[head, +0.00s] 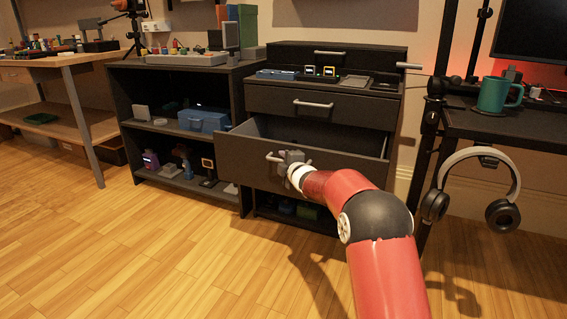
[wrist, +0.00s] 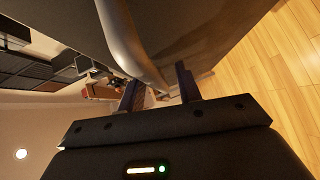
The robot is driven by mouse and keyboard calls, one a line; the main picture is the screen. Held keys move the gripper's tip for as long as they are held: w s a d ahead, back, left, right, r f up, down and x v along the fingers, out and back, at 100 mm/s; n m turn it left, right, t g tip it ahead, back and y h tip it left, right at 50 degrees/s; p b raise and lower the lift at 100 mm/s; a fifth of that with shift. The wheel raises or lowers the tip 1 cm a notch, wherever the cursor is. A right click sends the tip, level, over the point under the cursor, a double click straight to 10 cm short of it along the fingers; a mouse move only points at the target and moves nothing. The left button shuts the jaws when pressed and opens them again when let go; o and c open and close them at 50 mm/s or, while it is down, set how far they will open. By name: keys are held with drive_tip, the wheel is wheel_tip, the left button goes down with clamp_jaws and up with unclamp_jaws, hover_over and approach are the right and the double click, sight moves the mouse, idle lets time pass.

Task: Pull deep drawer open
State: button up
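The deep drawer (head: 237,157) is the dark grey drawer below the narrower one in the cabinet. It stands partly open, with its inside and right side wall visible. Its light metal bar handle (head: 273,157) is on the front panel, at my gripper (head: 287,156). In the wrist view, the handle (wrist: 130,45) runs down into the space between the two fingers of my gripper (wrist: 160,90). The fingers are apart, with a gap visible beside the bar. Firm contact on the bar cannot be made out.
An upper drawer (head: 315,104) above is shut. A dark open shelf (head: 180,70) with small items stands to the left. A desk (head: 505,122) with a green mug (head: 494,95) and hanging headphones (head: 477,160) is on the right. The wooden floor (head: 130,250) in front is clear.

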drive_tip(key=v, duration=0.7)
drive_tip(key=shift+s, duration=0.3)
drive_tip(key=shift+d+r, duration=0.15)
drive_tip(key=shift+d, duration=0.05)
drive_tip(key=s+d+r+m+g+h, duration=0.2)
drive_tip(key=s+d+r+m+h, duration=0.2)
drive_tip(key=s+d+m, duration=0.45)
drive_tip(key=s+d+r+m+g+h, duration=0.1)
drive_tip(key=s+d+r+m+h, duration=0.4)
drive_tip(key=s, duration=0.7)
drive_tip(key=s+d+f+m+g+y, duration=0.1)
drive_tip(key=s+f+m+g, duration=0.15)
drive_tip(key=s, duration=0.65)
drive_tip(key=s+d+f+m+g, duration=0.1)
drive_tip(key=s+d+f+m, duration=0.2)
drive_tip(key=s, duration=0.7)
drive_tip(key=s+f+m+g+y, duration=0.15)
drive_tip(key=s+f, duration=0.25)
drive_tip(key=s, duration=0.5)
wheel_tip(320, 180, up, 12)
drive_tip(key=g+p, duration=0.1)
drive_tip(key=p, duration=1.1)
drive_tip(key=shift+s+r+m+h, duration=0.2)
drive_tip(key=shift+s+m+h, duration=0.15)
drive_tip(key=shift+s+m, duration=0.1)
